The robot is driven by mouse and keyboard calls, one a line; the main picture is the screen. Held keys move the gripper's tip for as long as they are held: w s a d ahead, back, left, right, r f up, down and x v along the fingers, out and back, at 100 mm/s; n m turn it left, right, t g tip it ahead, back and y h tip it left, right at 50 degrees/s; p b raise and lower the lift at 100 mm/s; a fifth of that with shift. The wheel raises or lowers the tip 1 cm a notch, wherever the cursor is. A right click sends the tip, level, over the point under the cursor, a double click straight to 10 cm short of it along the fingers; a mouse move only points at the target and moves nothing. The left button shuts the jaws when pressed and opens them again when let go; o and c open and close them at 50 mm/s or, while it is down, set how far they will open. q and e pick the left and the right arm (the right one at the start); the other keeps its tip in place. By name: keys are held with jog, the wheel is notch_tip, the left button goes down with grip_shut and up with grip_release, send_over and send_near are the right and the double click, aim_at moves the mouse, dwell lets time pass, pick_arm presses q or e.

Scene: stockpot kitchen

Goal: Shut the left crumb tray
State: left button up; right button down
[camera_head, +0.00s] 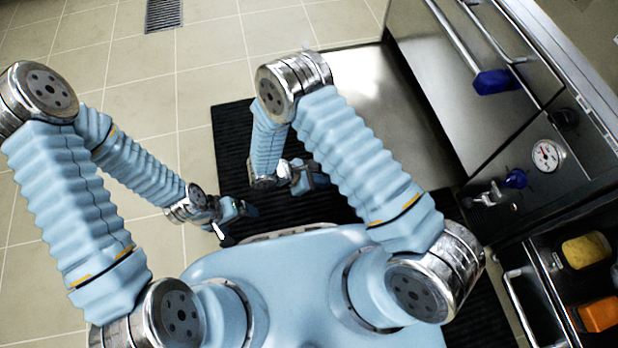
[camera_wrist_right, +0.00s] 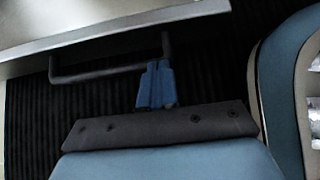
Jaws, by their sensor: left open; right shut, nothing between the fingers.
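A wide shiny metal tray (camera_head: 372,105) sticks out low from the cooker front, apparently the left crumb tray; it stands open. My right arm hides part of it. In the right wrist view its pale front edge (camera_wrist_right: 90,32) carries a dark bar handle (camera_wrist_right: 95,75). My right gripper (camera_head: 312,180), with blue fingers (camera_wrist_right: 155,84), is shut and empty, right by the handle's right end; I cannot tell whether they touch. My left gripper (camera_head: 236,216) is open and empty, low over the floor to the left of the right one.
The steel cooker front (camera_head: 450,75) has a blue-ended handle (camera_head: 495,81), a gauge (camera_head: 547,155) and a tap (camera_head: 490,195). An open drawer at lower right holds a yellow item (camera_head: 586,250) and an orange item (camera_head: 600,314). A black ribbed mat (camera_head: 232,130) lies on tiled floor, clear at left.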

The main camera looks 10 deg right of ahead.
jog(key=d, duration=0.2)
jog(key=d+f, duration=0.1)
jog(key=d, duration=0.1)
jog(key=shift+f, duration=0.2)
pick_arm(q)
jog(key=shift+f, duration=0.1)
pick_arm(e)
jog(key=shift+w+d, duration=0.1)
jog(key=shift+d, duration=0.65)
jog(key=shift+d, duration=0.15)
